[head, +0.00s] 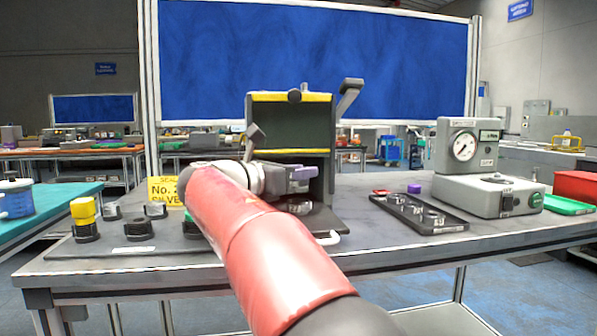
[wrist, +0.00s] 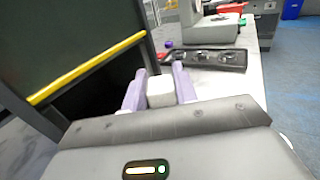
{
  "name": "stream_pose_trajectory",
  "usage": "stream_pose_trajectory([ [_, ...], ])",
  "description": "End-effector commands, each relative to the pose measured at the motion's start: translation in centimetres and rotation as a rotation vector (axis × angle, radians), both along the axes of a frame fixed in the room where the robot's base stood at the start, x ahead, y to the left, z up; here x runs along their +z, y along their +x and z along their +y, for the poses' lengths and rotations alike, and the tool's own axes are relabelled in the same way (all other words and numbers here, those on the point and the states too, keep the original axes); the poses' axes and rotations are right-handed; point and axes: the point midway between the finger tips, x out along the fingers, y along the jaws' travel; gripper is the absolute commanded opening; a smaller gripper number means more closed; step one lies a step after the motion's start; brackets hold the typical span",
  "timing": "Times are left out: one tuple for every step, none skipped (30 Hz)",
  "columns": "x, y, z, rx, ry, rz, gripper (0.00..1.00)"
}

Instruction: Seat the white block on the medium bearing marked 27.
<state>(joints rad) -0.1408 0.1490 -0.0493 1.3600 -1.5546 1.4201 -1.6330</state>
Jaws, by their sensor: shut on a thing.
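My gripper (head: 308,175) is in front of the dark press-like frame in the head view. In the wrist view its two purple fingers (wrist: 160,76) are shut on the white block (wrist: 161,92), one on each side. The block is held in the air. In the head view I cannot make it out clearly. Several metal bearings sit in the black tray (head: 448,227) on the right. The tray also shows in the wrist view (wrist: 232,60), beyond the fingers. A metal ring (head: 299,207) is below my gripper. No mark 27 can be read, so I cannot tell which is the medium bearing.
The dark frame (head: 292,120) with yellow bars stands close behind my gripper. A grey gauge unit (head: 463,155) stands at the right, behind the tray. A yellow block (head: 83,208) sits on a black holder at the left. A purple piece (head: 414,188) lies behind the tray.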

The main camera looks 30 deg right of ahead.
Motion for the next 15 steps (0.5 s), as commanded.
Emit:
stream_pose_trajectory([
  [-0.11, -0.01, 0.01, 0.0, 0.0, 0.0, 0.01],
  [-0.19, -0.01, 0.02, 0.0, 0.0, 0.0, 0.01],
  [-0.29, -0.03, 0.02, 0.0, 0.0, 0.001, 0.01],
  [-0.36, -0.03, 0.02, 0.0, 0.0, 0.001, 0.01],
  [-0.42, -0.03, 0.03, 0.0, 0.0, 0.001, 0.01],
  [-0.48, -0.03, 0.03, 0.0, 0.0, 0.001, 0.01],
  [-0.51, -0.04, 0.03, 0.0, 0.0, 0.001, 0.01],
  [-0.53, -0.04, 0.03, 0.0, 0.0, 0.0, 0.01],
  [-0.55, -0.04, 0.03, 0.0, 0.0, 0.0, 0.01],
  [-0.55, -0.04, 0.03, 0.0, -0.001, 0.0, 0.01],
  [-0.55, -0.04, 0.04, 0.0, 0.0, 0.0, 0.01],
  [-0.55, -0.03, 0.03, 0.0, 0.0, 0.0, 0.01],
  [-0.55, -0.03, 0.03, 0.0, 0.0, 0.0, 0.01],
  [-0.55, -0.03, 0.04, 0.0, 0.0, 0.0, 0.01],
  [-0.55, -0.03, 0.04, 0.0, 0.0, 0.0, 0.01],
])
